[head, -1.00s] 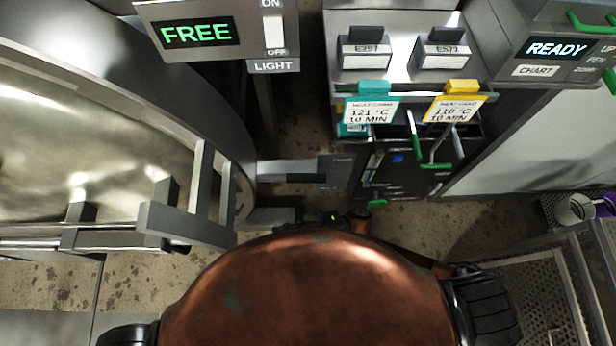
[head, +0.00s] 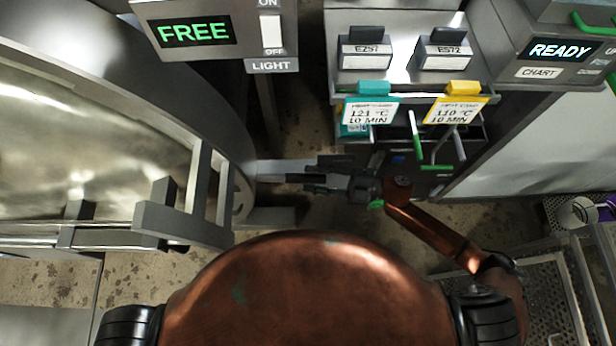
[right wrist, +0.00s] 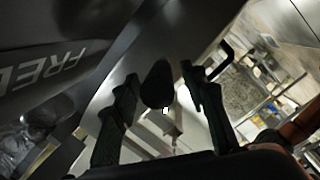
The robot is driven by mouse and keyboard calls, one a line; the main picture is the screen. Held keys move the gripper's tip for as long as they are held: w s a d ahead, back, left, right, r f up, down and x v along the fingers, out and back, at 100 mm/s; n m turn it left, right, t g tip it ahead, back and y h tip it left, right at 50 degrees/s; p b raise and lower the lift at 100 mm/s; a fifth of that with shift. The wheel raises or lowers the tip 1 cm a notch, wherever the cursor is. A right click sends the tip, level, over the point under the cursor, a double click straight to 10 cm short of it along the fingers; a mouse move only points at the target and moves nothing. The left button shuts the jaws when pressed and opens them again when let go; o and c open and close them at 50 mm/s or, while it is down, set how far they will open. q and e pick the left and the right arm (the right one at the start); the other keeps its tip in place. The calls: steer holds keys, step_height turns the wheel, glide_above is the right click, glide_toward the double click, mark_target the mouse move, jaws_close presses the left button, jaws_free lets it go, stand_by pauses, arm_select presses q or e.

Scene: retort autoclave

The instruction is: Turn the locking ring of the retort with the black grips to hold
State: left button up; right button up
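The retort's large grey locking ring (head: 175,95) curves around the shiny door (head: 70,150) at the left of the head view. A grey bar (head: 275,168) sticks out to the right from the ring's side. My right gripper (head: 312,172) is at the outer end of this bar, fingers pointing left. In the right wrist view its two fingers (right wrist: 160,75) are spread apart. A black rounded grip (right wrist: 158,85) shows in the gap between them, with space on both sides. Whether it touches a finger is not clear. My left gripper is not in view.
A sign reading FREE (head: 195,31) hangs above the ring, with a light switch (head: 271,32) beside it. Teal (head: 370,108) and yellow (head: 456,108) cards hang at the back. A READY unit (head: 560,50) stands at the right. A perforated metal cart (head: 545,285) stands at lower right.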

steer(key=shift+w+a, duration=0.15)
steer(key=shift+a, duration=0.8)
steer(key=shift+c, duration=0.3)
jaws_close()
